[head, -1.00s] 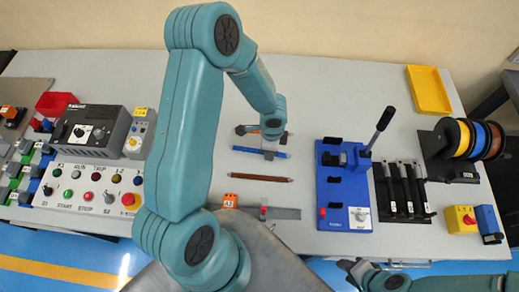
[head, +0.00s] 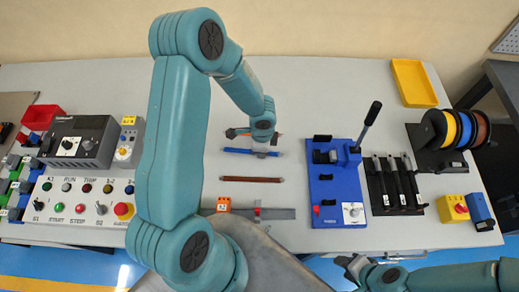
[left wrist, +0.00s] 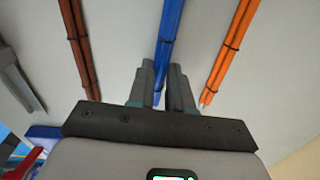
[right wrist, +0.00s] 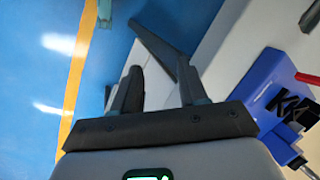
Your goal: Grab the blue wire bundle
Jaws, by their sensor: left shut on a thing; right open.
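The blue wire bundle (head: 236,150) lies across the pale bench in the head view. My left gripper (head: 261,153) comes down on it from above, right of its middle. In the left wrist view the blue bundle (left wrist: 171,30) runs between the two fingers, and the left gripper (left wrist: 161,75) is shut on it. The fingers hide part of the bundle. Whether it is lifted off the bench is not clear. My right gripper (head: 348,262) is open and empty at the bench's front edge; its spread fingers also show in the right wrist view (right wrist: 158,75).
A brown bundle (head: 252,180) lies nearer the front, and an orange bundle (left wrist: 230,50) lies on the other side of the blue one. A blue bender with a lever (head: 338,190) stands to the right. A control panel (head: 85,198) stands left. Bare bench lies behind the bundles.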

